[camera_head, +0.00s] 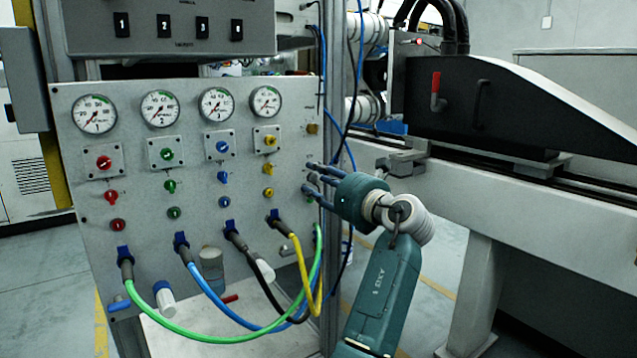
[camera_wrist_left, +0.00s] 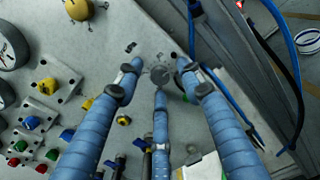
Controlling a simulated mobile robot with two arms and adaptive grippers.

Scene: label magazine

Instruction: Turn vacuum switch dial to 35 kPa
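The vacuum switch dial (camera_wrist_left: 160,74) is a small grey round knob with marks around it on the panel face, in the left wrist view. I cannot read its setting. My left gripper (camera_wrist_left: 162,82) has three blue fingers spread around the dial, one at each side and one below. Gaps show between the side fingertips and the dial; whether the lower finger touches it is unclear. In the head view my left gripper (camera_head: 312,179) reaches the panel's right edge, and its fingers hide the dial. My right gripper is in neither view.
The grey panel (camera_head: 85,200) carries several gauges, coloured knobs and plugged hoses. A yellow knob (camera_head: 312,129) sits just above my left gripper. Blue cables (camera_head: 343,150) hang beside the panel's right edge, and a green hose (camera_head: 318,250) hangs below the gripper.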

